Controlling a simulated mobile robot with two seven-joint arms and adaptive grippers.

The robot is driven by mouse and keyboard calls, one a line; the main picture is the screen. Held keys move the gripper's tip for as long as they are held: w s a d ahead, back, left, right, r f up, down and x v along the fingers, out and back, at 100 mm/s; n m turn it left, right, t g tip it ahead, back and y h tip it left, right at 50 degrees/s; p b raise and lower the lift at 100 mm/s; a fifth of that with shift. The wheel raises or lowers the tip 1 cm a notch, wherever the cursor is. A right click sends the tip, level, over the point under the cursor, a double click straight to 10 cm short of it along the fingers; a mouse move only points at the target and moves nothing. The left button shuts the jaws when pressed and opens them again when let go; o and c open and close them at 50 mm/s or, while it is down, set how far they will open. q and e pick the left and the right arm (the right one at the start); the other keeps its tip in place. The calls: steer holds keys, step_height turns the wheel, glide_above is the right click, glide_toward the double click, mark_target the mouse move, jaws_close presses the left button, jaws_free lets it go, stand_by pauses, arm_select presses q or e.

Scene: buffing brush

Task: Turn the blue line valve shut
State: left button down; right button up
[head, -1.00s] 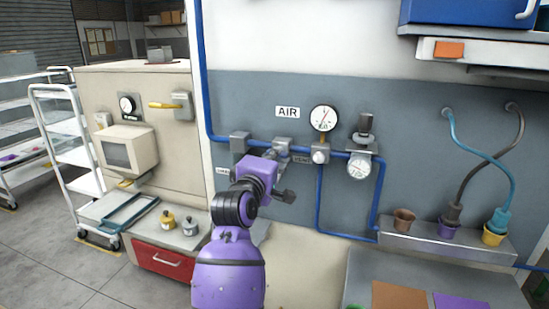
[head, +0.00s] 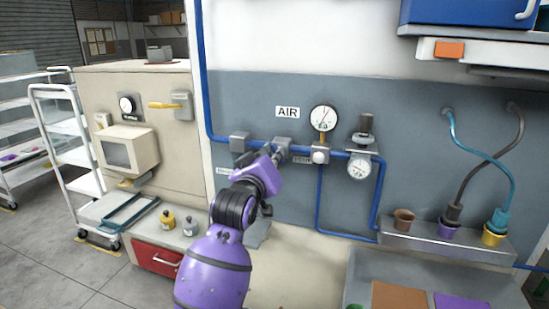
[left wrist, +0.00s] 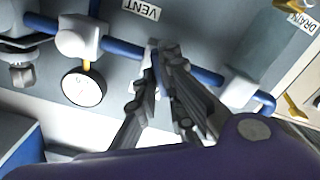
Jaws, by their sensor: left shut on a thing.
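The blue air line (head: 333,154) runs along the grey wall panel. The grey valve body (head: 282,141) sits on it, left of the round gauge. My left gripper (head: 276,154) reaches up to this valve from below. In the left wrist view my left gripper (left wrist: 160,65) is shut on the valve's handle (left wrist: 156,62), close to the blue pipe (left wrist: 122,47). The fingers cover most of the handle, so its exact angle is hard to tell. My right gripper is not in view.
A white-faced gauge (head: 323,118) and a regulator with a second gauge (head: 359,166) stand right of the valve. A shelf with cups (head: 440,244) is farther right. A beige cabinet (head: 150,90) is at the left. Wall space below the pipe is mostly clear.

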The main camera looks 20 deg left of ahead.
arm_select(q)
steer(key=m, duration=0.6)
steer(key=shift+m, duration=0.3)
stand_by(0.4)
steer(key=c, duration=1.9)
jaws_free()
steer(key=shift+o, duration=0.2)
steer(key=s, duration=1.2)
steer(key=shift+a, duration=0.2)
